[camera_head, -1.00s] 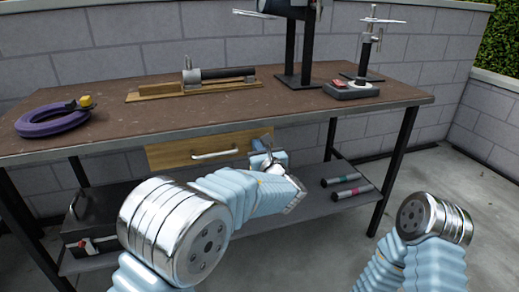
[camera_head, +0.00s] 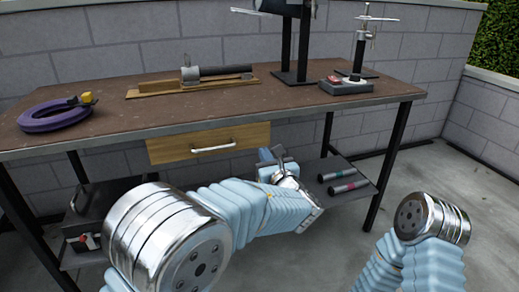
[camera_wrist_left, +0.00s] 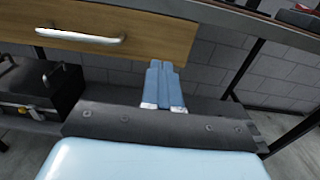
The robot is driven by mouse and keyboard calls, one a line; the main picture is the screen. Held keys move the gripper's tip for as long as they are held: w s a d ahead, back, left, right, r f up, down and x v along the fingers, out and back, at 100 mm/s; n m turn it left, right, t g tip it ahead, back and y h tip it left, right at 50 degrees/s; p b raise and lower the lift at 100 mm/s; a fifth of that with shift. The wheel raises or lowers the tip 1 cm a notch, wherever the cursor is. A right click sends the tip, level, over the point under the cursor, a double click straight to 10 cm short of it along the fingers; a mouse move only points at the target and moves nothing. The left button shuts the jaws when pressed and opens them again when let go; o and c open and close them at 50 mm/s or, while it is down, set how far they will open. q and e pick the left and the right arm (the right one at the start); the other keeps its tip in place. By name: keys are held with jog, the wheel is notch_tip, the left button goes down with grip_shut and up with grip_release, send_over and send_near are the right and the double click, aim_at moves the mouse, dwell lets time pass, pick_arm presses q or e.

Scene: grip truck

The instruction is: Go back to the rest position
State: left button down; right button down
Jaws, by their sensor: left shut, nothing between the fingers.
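My left gripper (camera_head: 278,154) is in front of the workbench, below the tabletop and to the right of the wooden drawer. It is shut and empty. In the left wrist view its blue fingers (camera_wrist_left: 165,86) lie together, with nothing between them. The wooden drawer (camera_head: 172,147) with its silver handle looks closed, and it also shows in the left wrist view (camera_wrist_left: 170,28). My right arm stands at the lower right of the head view, bent, and its gripper is out of view.
The lower shelf carries two dark cylinders (camera_head: 345,180) and a dark toolbox (camera_wrist_left: 40,90). Bare floor lies at the right.

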pick_arm(q)
jog(key=v, duration=0.4)
jog(key=s+a+f+n+g+h, duration=0.1)
jog(key=s+a+f+n+g, duration=0.25)
jog(key=f, duration=0.65)
jog(key=s+a+f+n+g, duration=0.25)
jog(key=a+f+g, duration=0.25)
jog(key=f, duration=0.5)
jog(key=s+a+f+n+g+h, duration=0.1)
jog(key=s+a+f+n+g, duration=0.2)
jog(key=f, duration=0.7)
jog(key=s+a+f+n+g+h, duration=0.1)
jog(key=s+f+n+g+h, duration=0.1)
jog(key=s+f+n+h, duration=0.2)
jog(key=s+a+f+n+g+h+p, duration=0.1)
jog(key=s+f+n, duration=0.9)
jog(key=n, duration=1.1)
jog(key=s+a+g+h, duration=0.1)
jog(key=s+g+h, duration=0.1)
jog(key=s, duration=0.2)
jog(key=shift+s+a+h+p, duration=0.15)
jog(key=shift+s+h+p, duration=0.15)
jog(key=shift+h, duration=0.1)
